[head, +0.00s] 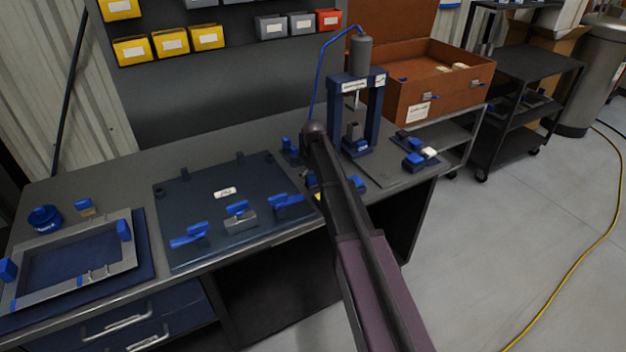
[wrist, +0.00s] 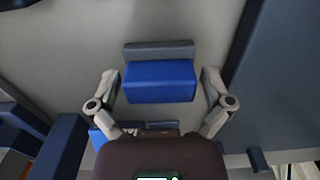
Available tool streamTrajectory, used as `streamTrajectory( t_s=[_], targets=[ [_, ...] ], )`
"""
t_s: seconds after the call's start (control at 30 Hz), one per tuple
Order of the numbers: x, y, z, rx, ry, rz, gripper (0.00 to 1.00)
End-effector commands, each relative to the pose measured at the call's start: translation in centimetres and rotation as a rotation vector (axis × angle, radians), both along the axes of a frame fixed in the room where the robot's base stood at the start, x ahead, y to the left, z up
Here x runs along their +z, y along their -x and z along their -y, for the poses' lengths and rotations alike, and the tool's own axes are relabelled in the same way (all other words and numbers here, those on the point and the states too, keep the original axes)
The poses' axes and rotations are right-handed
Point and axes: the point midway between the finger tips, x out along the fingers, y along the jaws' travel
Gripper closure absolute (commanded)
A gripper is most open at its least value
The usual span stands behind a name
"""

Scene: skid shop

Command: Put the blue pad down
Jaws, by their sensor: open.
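In the wrist view a blue pad (wrist: 160,82) lies between the two fingers of my gripper (wrist: 160,76). The fingers are spread, with a narrow gap on each side of the pad. A dark grey block edge (wrist: 158,49) shows along the pad's far side; I cannot tell whether the pad sits on it or against it. The surface under them is grey. In the head view my arm hides the gripper and most of what is under it; small blue parts (head: 357,183) show beside the arm, and I cannot tell whether one is this pad.
A press with a dark blue frame (head: 374,115) stands behind my arm. A dark plate (head: 200,255) with several blue-handled clamps lies to the left, and a grey frame (head: 130,262) further left. A brown case (head: 455,100) stands at the back right. The floor at right is mostly clear.

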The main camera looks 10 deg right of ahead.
Motion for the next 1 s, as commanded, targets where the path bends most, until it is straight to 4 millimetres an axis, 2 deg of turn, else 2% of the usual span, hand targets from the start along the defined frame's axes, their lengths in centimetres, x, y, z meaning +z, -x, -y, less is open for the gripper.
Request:
streamTrajectory(
  t_s=[0.47,1.0],
  targets=[
    [1.1,0.0,0.0,0.0,0.0,0.0,0.0],
    [5.3,0.0,0.0,0.0,0.0,0.0,0.0]
  ],
)
